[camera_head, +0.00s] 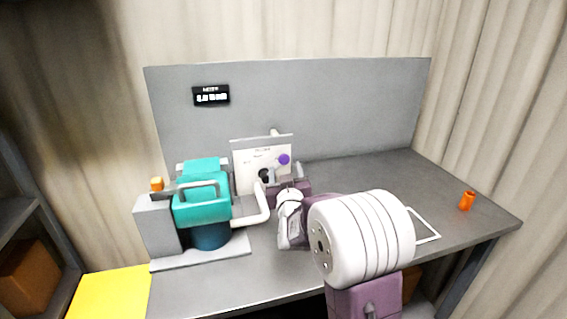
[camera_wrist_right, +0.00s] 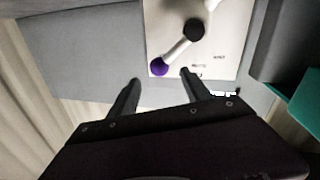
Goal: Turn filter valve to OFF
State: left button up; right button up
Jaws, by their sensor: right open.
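The filter valve is on an upright white panel (camera_head: 245,176). It has a black hub (camera_wrist_right: 194,29), a pale lever and a purple knob (camera_head: 284,159) at the lever's end. In the head view the knob points up and right from the hub. My right gripper (camera_wrist_right: 159,77) is open in front of the panel. In the right wrist view the purple knob (camera_wrist_right: 158,67) appears in the gap between its fingertips; I cannot tell whether they touch it. The panel's small lettering is too blurred to read surely. My left gripper is out of view.
A teal pump-like unit (camera_head: 201,206) with a grey block and white pipe (camera_head: 252,217) stands left of the panel. A grey backboard (camera_head: 340,110) with a small black display (camera_head: 211,95) rises behind.

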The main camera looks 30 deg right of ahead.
aim_at(284, 162)
jog(key=x, duration=0.6)
jog(key=shift+w, duration=0.1)
jog(key=c, duration=1.2)
grip_shut()
jog(key=shift+f, duration=0.1)
